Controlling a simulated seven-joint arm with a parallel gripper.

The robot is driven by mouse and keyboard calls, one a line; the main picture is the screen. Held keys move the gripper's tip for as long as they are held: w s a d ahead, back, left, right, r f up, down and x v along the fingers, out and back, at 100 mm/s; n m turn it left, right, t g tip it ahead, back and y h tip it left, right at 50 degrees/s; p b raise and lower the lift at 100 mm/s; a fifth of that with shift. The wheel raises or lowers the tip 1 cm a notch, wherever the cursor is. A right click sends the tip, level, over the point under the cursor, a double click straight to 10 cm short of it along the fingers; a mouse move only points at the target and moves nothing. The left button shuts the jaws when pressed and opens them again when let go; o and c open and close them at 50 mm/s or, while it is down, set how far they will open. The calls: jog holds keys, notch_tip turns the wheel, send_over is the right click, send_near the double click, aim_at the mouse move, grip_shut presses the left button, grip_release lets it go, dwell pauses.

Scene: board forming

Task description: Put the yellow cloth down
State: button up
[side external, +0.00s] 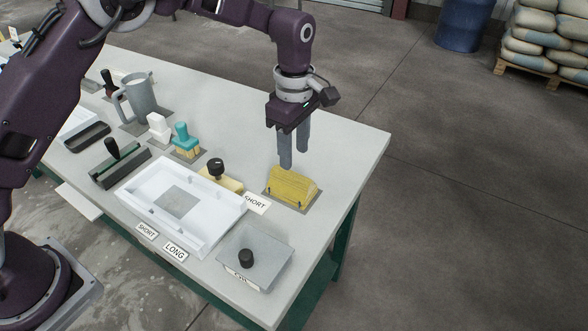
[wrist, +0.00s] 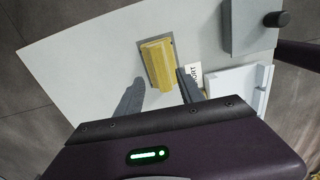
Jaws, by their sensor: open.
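The yellow cloth (side external: 292,186) is a folded, ridged block lying on a grey patch near the table's right edge. In the wrist view the cloth (wrist: 157,64) lies ahead of the fingers. My gripper (side external: 286,163) points down just above and behind the cloth in the side view. The cloth appears to rest on the table, apart from the fingertips.
A white tray (side external: 218,228) stands left of the cloth, with a black-knobbed yellow tool (side external: 217,171) behind it. A teal-handled brush (side external: 186,139) and a grey jug (side external: 141,98) stand further left. The table's right edge (side external: 368,170) is close.

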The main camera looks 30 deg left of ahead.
jog(key=shift+r, duration=1.95)
jog(key=shift+r, duration=0.1)
notch_tip(320, 180, up, 6)
jog(key=m, duration=0.2)
send_over(294, 175)
jog(key=s+a, duration=0.3)
jog(key=s+a+r+m+t+h, duration=0.1)
jog(key=s+a+r+m+t, duration=0.1)
jog(key=s+a+r+m, duration=0.5)
jog(key=s+a+m+t, duration=0.1)
jog(key=s+m, duration=0.3)
jog(key=s, duration=0.7)
jog(key=s+a+f+m+t+y, duration=0.1)
jog(key=s+m, duration=0.3)
jog(key=s, duration=0.7)
jog(key=shift+a+m+t, duration=0.3)
jog(key=shift+a+t, duration=0.15)
jog(key=shift+t, duration=0.35)
jog(key=shift+o, duration=0.4)
jog(key=shift+w, duration=0.1)
